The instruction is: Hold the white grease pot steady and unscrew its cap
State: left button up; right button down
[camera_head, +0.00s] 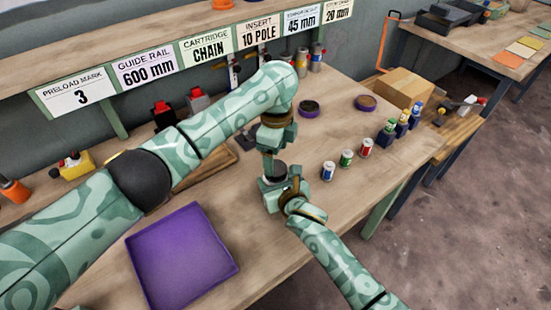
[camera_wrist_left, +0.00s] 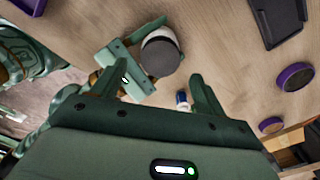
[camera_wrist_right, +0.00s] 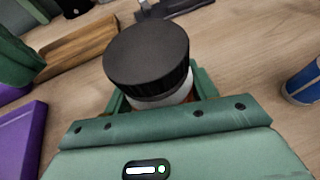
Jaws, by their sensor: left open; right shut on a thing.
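The white grease pot (camera_wrist_right: 182,94) stands upright between my right gripper's (camera_wrist_right: 160,90) fingers, its lower part hidden by them. Its wide dark cap (camera_wrist_right: 148,55) sits on top. In the head view the cap (camera_head: 280,167) is small and partly hidden. My right gripper (camera_head: 280,185) comes in from below there and is shut on the pot. My left gripper (camera_head: 271,155) points down close above the cap, open and empty. In the left wrist view the cap (camera_wrist_left: 160,57) lies just beyond the left fingertips (camera_wrist_left: 167,82), apart from them.
A purple tray (camera_head: 180,255) lies at the front left. Small cans, blue (camera_head: 328,171), green (camera_head: 346,158) and red (camera_head: 366,147), stand to the right. Two round purple-rimmed dishes (camera_head: 309,109) (camera_head: 366,103) lie behind. A wooden board (camera_head: 208,166) lies behind my left arm.

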jog(key=shift+c, duration=1.9)
grip_release()
jog(key=shift+a, duration=0.1)
jog(key=shift+s, duration=0.1)
